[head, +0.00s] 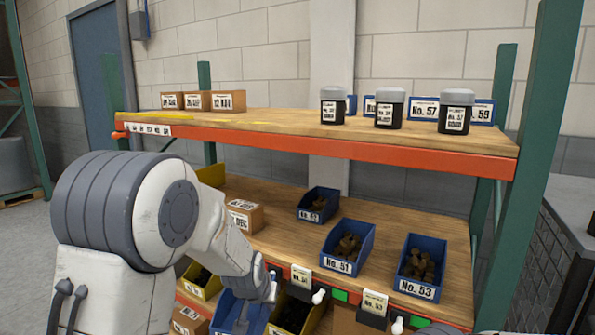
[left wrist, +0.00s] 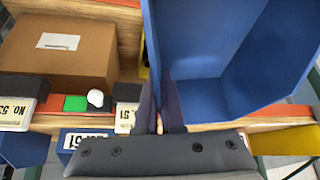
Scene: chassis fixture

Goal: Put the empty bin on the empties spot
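My left gripper (left wrist: 160,112) is shut on the edge of one wall of a blue bin (left wrist: 205,75). The inside of the bin that shows in the left wrist view is empty. In the head view the bin (head: 232,316) is at the bottom, in front of the lower shelf, partly hidden by my left gripper (head: 262,292) and cut off by the frame edge. The upper shelf (head: 290,128) has yellow marks on its left part; I cannot read any spot label as the empties spot. My right gripper is not in view.
Filled blue bins No. 51 (head: 347,247) and No. 53 (head: 420,268) stand on the lower shelf, with a smaller blue bin (head: 318,204) behind. A cardboard box (head: 244,216) is near my left arm. Small boxes (head: 228,102) and dark jars (head: 389,108) stand on the upper shelf, with clear board between.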

